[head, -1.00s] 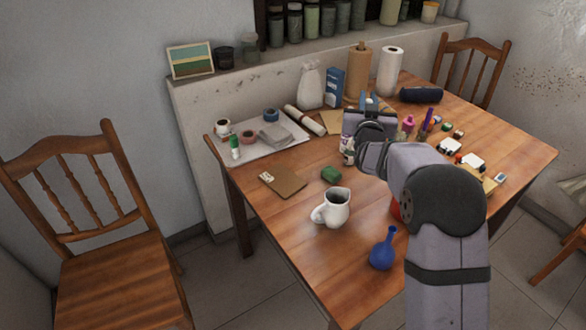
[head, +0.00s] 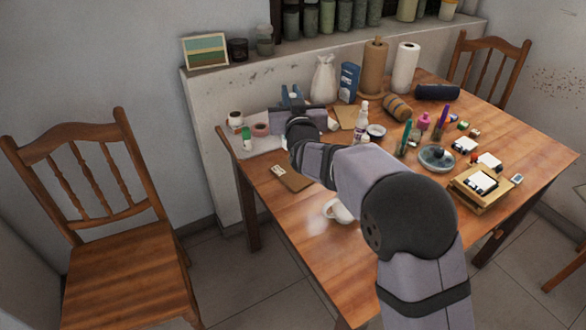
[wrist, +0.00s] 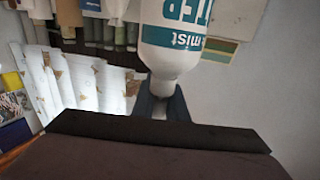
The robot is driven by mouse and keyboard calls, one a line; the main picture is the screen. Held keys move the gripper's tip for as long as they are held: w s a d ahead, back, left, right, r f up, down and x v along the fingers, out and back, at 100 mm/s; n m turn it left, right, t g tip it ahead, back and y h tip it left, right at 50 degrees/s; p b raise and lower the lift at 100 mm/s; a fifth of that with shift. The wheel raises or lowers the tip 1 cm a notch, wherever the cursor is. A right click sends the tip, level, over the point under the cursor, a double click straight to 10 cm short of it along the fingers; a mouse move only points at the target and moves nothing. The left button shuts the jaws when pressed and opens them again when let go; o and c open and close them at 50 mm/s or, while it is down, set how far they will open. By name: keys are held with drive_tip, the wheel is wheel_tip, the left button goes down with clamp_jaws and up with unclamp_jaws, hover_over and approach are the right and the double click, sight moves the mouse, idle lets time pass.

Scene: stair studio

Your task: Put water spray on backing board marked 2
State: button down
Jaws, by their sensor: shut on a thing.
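The water spray (wrist: 175,50) is a white bottle with teal lettering, large in the wrist view. My gripper (wrist: 163,103) is shut on its narrow end. In the head view my gripper (head: 292,96) is over the back left of the table, by the grey tray; the bottle is hidden there behind the gripper and wrist. A brown board (head: 292,182) with a small white label lies near the left table edge, partly covered by my arm. Another brown board (head: 345,117) lies at the back. I cannot read a number on either.
A white bottle (head: 362,118) stands mid-table. The tray (head: 268,145) holds tape rolls and a green-labelled bottle (head: 247,140). A bag, box and paper rolls line the back; a dish (head: 436,158) and stacked boards (head: 480,192) are right.

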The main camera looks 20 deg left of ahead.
wheel_tip(320, 180, down, 10)
drive_tip(key=shift+r, duration=0.15)
idle(0.7)
drive_tip(key=shift+f, duration=0.25)
drive_tip(key=c, duration=1.8)
unclamp_jaws()
drive_tip(key=shift+o, duration=0.2)
drive_tip(key=shift+r, duration=0.2)
drive_tip(key=shift+s, duration=0.1)
drive_tip(key=b+v, duration=0.1)
drive_tip(key=v, duration=1.1)
drive_tip(key=shift+b, duration=0.3)
